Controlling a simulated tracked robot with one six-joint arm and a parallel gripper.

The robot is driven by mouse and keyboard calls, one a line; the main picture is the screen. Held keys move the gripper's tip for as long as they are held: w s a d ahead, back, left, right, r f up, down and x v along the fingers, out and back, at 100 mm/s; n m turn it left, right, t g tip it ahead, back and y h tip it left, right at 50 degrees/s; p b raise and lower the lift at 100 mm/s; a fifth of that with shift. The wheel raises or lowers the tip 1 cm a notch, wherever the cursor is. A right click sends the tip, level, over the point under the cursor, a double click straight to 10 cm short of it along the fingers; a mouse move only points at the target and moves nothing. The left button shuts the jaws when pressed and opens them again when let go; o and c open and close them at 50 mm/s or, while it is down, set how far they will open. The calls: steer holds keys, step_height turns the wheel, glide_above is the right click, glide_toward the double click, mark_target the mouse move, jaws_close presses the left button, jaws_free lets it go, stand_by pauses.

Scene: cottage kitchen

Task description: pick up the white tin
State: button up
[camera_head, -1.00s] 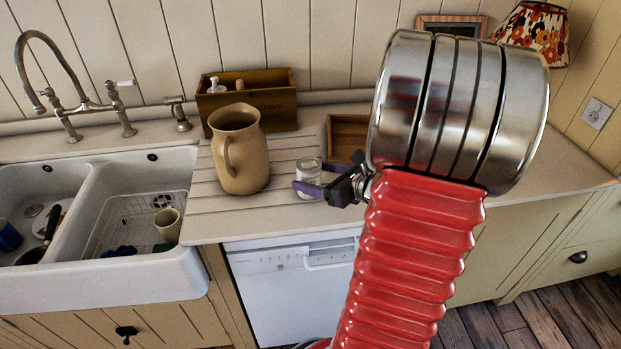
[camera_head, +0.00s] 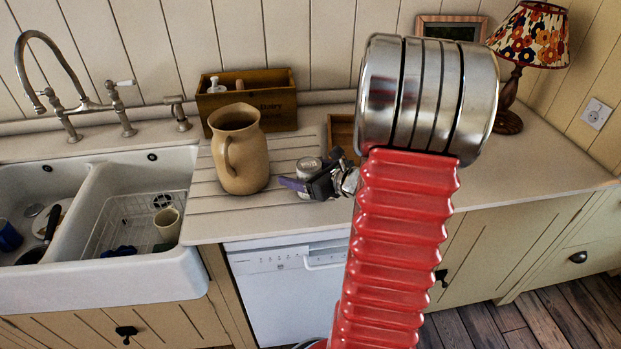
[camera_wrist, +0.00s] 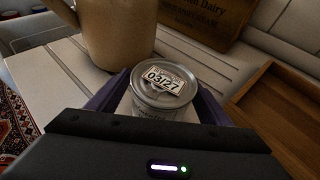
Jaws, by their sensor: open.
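The white tin (camera_wrist: 165,92) stands upright on the counter, its metal lid showing a date label in the wrist view. In the head view the tin (camera_head: 309,166) is partly hidden behind my gripper (camera_head: 296,184). My gripper's purple fingers also show in the wrist view (camera_wrist: 162,108), one on each side of the tin. The jaws are open. I cannot tell whether either finger touches the tin.
A tan jug (camera_head: 240,150) stands close to the left of the tin. A wooden box (camera_head: 262,103) stands behind the jug. A wooden tray (camera_wrist: 275,100) lies just right of the tin. The sink (camera_head: 100,215) is at left.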

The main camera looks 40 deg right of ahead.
steer(key=shift+w+f, duration=0.1)
steer(key=shift+w, duration=0.1)
steer(key=shift+c, duration=0.6)
steer(key=c, duration=1.3)
step_height(320, 180, up, 10)
steer(key=shift+r, duration=0.1)
stand_by(0.5)
